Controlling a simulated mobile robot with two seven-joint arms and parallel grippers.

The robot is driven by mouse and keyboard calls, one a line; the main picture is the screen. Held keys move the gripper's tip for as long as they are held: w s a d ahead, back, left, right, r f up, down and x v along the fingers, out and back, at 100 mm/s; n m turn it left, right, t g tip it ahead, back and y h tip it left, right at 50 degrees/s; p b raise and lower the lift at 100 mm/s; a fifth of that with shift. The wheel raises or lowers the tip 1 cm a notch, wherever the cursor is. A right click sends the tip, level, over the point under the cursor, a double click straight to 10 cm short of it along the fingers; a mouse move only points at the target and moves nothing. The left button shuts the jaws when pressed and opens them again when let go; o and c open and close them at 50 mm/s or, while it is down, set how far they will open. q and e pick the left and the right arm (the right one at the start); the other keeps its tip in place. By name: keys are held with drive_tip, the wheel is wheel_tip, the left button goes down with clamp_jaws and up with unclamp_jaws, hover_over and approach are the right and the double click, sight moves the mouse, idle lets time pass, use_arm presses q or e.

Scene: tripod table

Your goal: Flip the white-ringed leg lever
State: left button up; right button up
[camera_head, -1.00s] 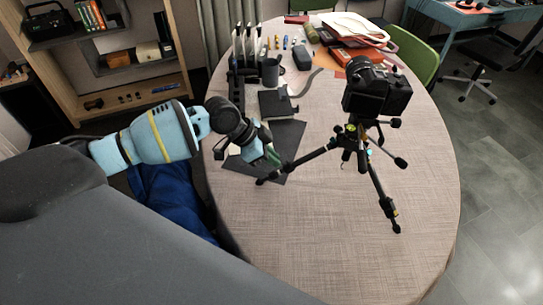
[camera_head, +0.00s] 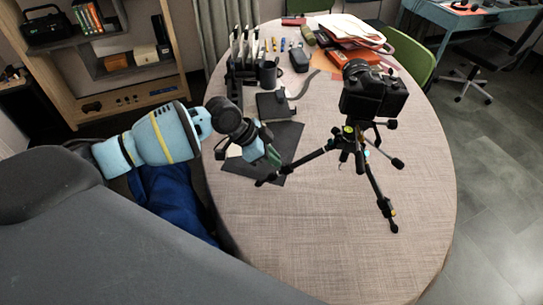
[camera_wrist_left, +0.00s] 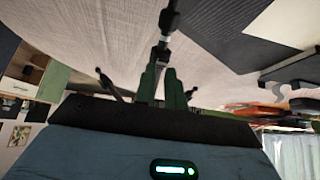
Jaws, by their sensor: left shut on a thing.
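A tripod (camera_head: 352,150) with a black camera (camera_head: 373,95) on top stands upright on the round table (camera_head: 330,240), its legs spread. Its left leg (camera_head: 312,158) reaches down toward my left gripper (camera_head: 274,160). In the left wrist view, the green fingers (camera_wrist_left: 161,88) are close together at this leg (camera_wrist_left: 164,42), and a pale band (camera_wrist_left: 164,38) shows on it just beyond the tips. The fingers are shut on the leg lever, which is mostly hidden between them. My right gripper is out of view.
A dark mat (camera_head: 287,140), a grey mug (camera_head: 269,73) and a black rack (camera_head: 240,70) are behind my left gripper. Papers and folders (camera_head: 352,40) lie at the far edge. The front of the table is clear.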

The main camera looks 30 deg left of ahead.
use_arm(q)
drive_tip(key=shift+w+d+r, duration=0.15)
drive_tip(key=shift+d+r, duration=0.05)
drive_tip(key=shift+r, duration=0.1)
clamp_jaws()
drive_tip(key=shift+w+d+r, duration=0.1)
drive_tip(key=shift+w+d, duration=0.05)
drive_tip(key=shift+d, duration=0.05)
drive_tip(key=shift+o, duration=0.2)
unclamp_jaws()
drive_tip(key=shift+o, duration=0.8)
